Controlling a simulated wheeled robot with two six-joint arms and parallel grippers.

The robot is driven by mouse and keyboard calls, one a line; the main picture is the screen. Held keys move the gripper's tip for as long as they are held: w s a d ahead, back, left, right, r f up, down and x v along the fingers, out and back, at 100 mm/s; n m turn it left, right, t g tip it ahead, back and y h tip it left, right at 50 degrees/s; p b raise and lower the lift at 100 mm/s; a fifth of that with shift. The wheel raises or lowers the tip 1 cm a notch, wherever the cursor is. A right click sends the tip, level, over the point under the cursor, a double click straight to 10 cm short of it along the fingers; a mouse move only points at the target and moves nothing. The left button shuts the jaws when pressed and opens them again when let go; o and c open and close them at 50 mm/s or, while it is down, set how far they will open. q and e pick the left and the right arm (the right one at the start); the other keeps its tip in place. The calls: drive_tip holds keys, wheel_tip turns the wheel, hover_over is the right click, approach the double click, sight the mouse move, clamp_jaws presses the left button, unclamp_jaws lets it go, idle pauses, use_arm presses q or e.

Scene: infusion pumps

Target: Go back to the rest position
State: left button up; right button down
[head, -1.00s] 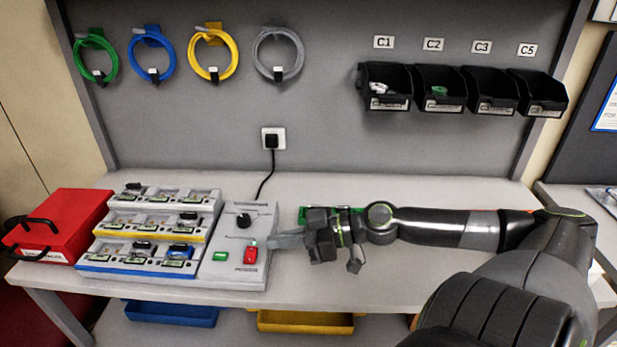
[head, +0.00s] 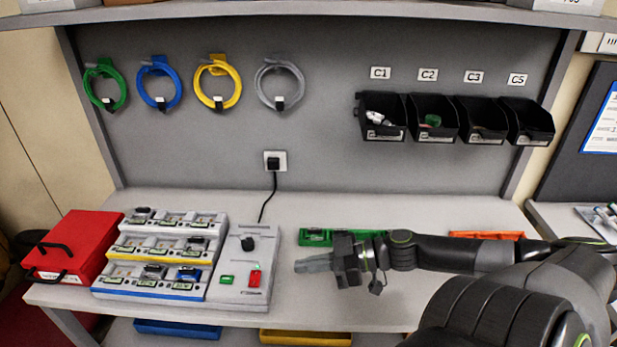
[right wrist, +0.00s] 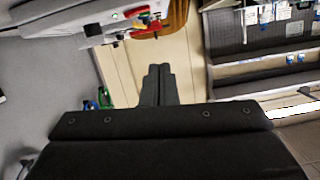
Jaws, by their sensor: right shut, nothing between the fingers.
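My right gripper (head: 314,264) reaches in from the right over the white worktop (head: 400,305), with its fingers pointing left. It is shut and empty. Its fingers lie together in the right wrist view (right wrist: 157,85). The fingertips are a little right of the grey control panel (head: 236,275), apart from it. The panel has a black knob (head: 247,243), a green button (head: 227,280) and a red switch (head: 254,278). My left gripper is not in view.
The tiered pump rack (head: 160,252) stands left of the panel, with a red case (head: 75,240) beside it. A green tray (head: 315,237) and a partly hidden orange tray (head: 486,235) lie behind my right arm. Black bins (head: 432,118) and coiled hoses (head: 217,82) hang on the back wall.

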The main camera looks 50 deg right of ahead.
idle(0.5)
drive_tip(key=s+a+f+n+g, duration=0.3)
drive_tip(key=s+a+f+g, duration=0.3)
drive_tip(key=s+a+f, duration=0.6)
drive_tip(key=s+d+f+m+g+h, duration=0.1)
drive_tip(key=s+d+m+h, duration=0.2)
drive_tip(key=d+m+h, duration=0.55)
wheel_tip(320, 180, down, 25)
drive_tip(key=a+m+g+h, duration=0.1)
drive_tip(key=m+g+h, duration=0.1)
drive_tip(key=h, duration=0.1)
drive_tip(key=s+a+f+g, duration=0.1)
drive_tip(key=s+f, duration=1.4)
drive_tip(key=f, duration=0.1)
drive_tip(key=shift+a+f+b, duration=0.15)
drive_tip(key=shift+f+b, duration=0.15)
